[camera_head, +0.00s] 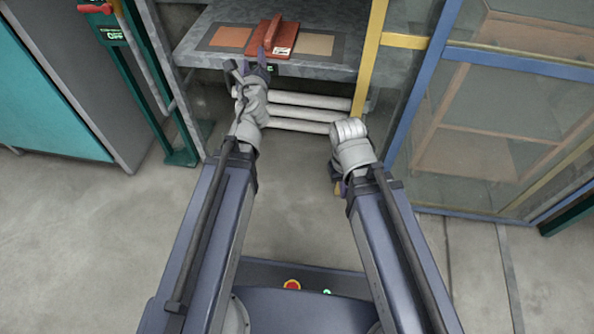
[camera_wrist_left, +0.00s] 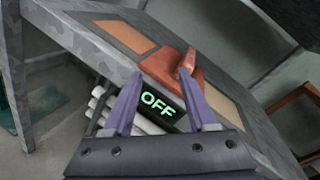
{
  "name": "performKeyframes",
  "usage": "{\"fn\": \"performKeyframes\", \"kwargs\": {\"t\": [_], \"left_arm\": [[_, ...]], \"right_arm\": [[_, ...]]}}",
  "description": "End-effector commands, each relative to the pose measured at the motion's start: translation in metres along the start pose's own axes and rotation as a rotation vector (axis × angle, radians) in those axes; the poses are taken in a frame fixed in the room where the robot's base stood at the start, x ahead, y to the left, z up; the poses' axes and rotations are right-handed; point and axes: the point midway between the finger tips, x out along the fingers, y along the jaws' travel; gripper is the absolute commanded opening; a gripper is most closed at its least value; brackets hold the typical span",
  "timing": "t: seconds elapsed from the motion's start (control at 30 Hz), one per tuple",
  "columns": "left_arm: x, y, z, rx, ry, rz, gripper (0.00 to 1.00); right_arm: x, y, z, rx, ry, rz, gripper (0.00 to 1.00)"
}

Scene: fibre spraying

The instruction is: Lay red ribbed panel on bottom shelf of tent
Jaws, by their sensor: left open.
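The red ribbed panel (camera_head: 289,47) lies flat on a grey shelf (camera_head: 325,70) inside the framed tent, between two flat coloured patches. Its raised rib points up, and it also shows in the left wrist view (camera_wrist_left: 160,68). A small white label is on its near right part. My left gripper (camera_head: 264,58) is open and empty at the shelf's front edge, just short of the panel. In the left wrist view its two purple fingers (camera_wrist_left: 160,90) stand apart with the panel beyond them. My right gripper (camera_head: 338,185) hangs lower, over the floor; its fingers are mostly hidden by its wrist.
An orange-brown patch (camera_head: 231,37) and a tan patch (camera_head: 316,44) flank the panel. White pipes (camera_head: 305,114) run below. A yellow post (camera_head: 371,55) and blue-framed glass door (camera_head: 480,110) stand right; a teal cabinet (camera_head: 45,100) stands left.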

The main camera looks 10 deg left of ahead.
Motion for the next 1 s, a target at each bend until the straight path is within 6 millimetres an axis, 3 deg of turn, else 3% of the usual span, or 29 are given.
{"fn": "performKeyframes", "kwargs": {"t": [0.17, 0.27, 0.4, 0.5, 0.6, 0.7, 0.8, 1.0], "left_arm": [[-0.026, 0.039, -0.050, -0.607, 0.019, 0.345, 0.57], [-0.059, 0.058, -0.097, -0.928, 0.024, 0.604, 0.57], [-0.129, 0.070, -0.168, -1.262, -0.003, 1.020, 0.57], [-0.180, 0.067, -0.203, -1.379, -0.046, 1.284, 0.57], [-0.221, 0.062, -0.223, -1.424, -0.093, 1.482, 0.57], [-0.247, 0.057, -0.233, -1.435, -0.129, 1.603, 0.57], [-0.259, 0.055, -0.236, -1.436, -0.147, 1.656, 0.57], [-0.260, 0.055, -0.237, -1.435, -0.152, 1.665, 0.57]], "right_arm": [[0.000, 0.000, 0.000, 0.000, 0.000, 0.000, 0.00], [0.000, 0.000, 0.000, 0.000, 0.000, 0.000, 0.00], [0.000, 0.000, 0.000, 0.000, 0.000, 0.000, 0.00], [0.000, 0.000, 0.000, 0.000, 0.000, 0.000, 0.00], [0.000, 0.000, 0.000, 0.000, 0.000, 0.000, 0.00], [0.000, 0.000, 0.000, 0.000, 0.000, 0.000, 0.00], [0.000, 0.000, 0.000, 0.000, 0.000, 0.000, 0.00], [0.000, 0.000, 0.000, 0.000, 0.000, 0.000, 0.00]]}}
